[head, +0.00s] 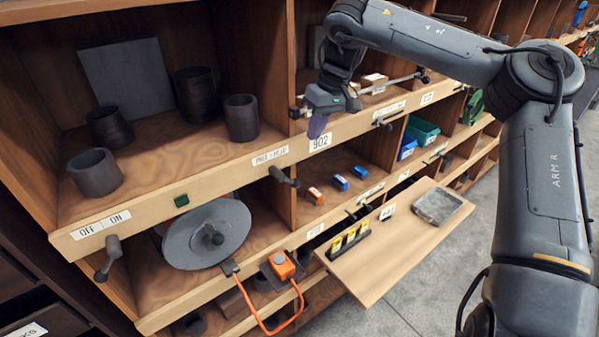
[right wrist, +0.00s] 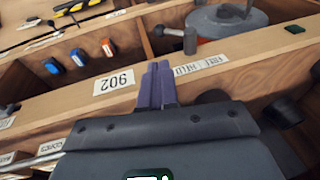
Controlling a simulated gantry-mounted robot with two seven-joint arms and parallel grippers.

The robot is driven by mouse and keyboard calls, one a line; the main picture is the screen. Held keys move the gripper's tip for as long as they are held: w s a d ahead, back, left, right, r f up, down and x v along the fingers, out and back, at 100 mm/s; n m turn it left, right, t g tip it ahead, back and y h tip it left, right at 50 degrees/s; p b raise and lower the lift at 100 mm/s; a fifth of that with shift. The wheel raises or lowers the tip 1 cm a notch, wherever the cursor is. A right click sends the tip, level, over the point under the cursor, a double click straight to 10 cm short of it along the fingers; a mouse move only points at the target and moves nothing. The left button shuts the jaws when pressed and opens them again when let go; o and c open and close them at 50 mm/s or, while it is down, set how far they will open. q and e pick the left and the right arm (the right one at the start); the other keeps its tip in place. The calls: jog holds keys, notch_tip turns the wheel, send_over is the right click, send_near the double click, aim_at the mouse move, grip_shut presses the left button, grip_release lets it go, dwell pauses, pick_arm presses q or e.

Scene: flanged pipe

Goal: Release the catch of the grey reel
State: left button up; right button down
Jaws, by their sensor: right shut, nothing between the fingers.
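The grey reel (head: 190,247), a round drum with a centre hub, stands in the lower left bay; part of it shows at the top of the right wrist view (right wrist: 238,22). A dark lever with a knob (head: 284,177) sits on the shelf edge right of the reel, below a label that seems to read FREE and HELD (head: 269,156). The lever also shows in the right wrist view (right wrist: 188,40). It points right in the head view. My right gripper (head: 317,128) is shut and empty, by the 902 label (head: 320,142), above and right of the lever. My left gripper is out of view.
An OFF/ON label (head: 101,226) with another lever (head: 108,260) is at the left. Orange and blue blocks (head: 340,183) lie in the bay right of the reel. An orange plug with cable (head: 283,266) and a fold-out board (head: 385,262) are below. Dark cups (head: 241,118) stand above.

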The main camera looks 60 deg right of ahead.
jog(key=shift+f, duration=0.1)
jog(key=p, duration=0.4)
send_near(297, 180)
jog(key=x, duration=0.7)
jog(key=shift+w+d, duration=0.1)
jog(key=shift+f+b, duration=0.1)
jog(key=shift+b, duration=0.2)
